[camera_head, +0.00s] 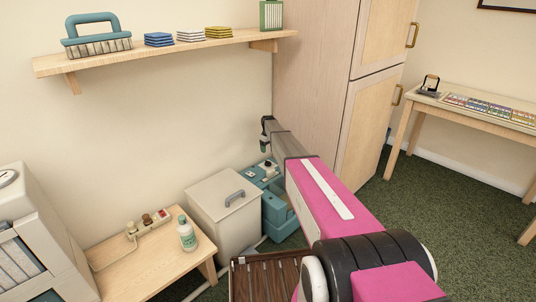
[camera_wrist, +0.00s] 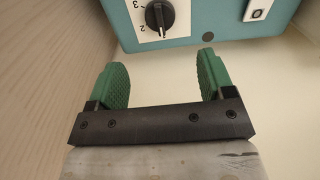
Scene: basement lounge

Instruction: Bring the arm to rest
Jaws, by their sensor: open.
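My arm reaches forward from the lower right of the head view, past the tall cupboard. My gripper (camera_head: 266,137) is at its far end, in front of the wall and above a teal machine (camera_head: 285,226). In the wrist view my gripper (camera_wrist: 162,72) shows two green ridged pads spread apart, with nothing between them. The teal machine (camera_wrist: 215,22) lies just beyond the fingertips there, with a black dial (camera_wrist: 160,16) and a white switch. A gap shows between the pads and the machine. The machine's lower part is partly hidden by my arm in the head view.
The tall wooden cupboard (camera_head: 317,85) stands close beside my arm. A white lidded bin (camera_head: 224,212) and a low wooden table (camera_head: 150,264) with a bottle (camera_head: 187,235) are to the left. A wall shelf (camera_head: 165,52) hangs above. Green carpet (camera_head: 430,205) is open at right.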

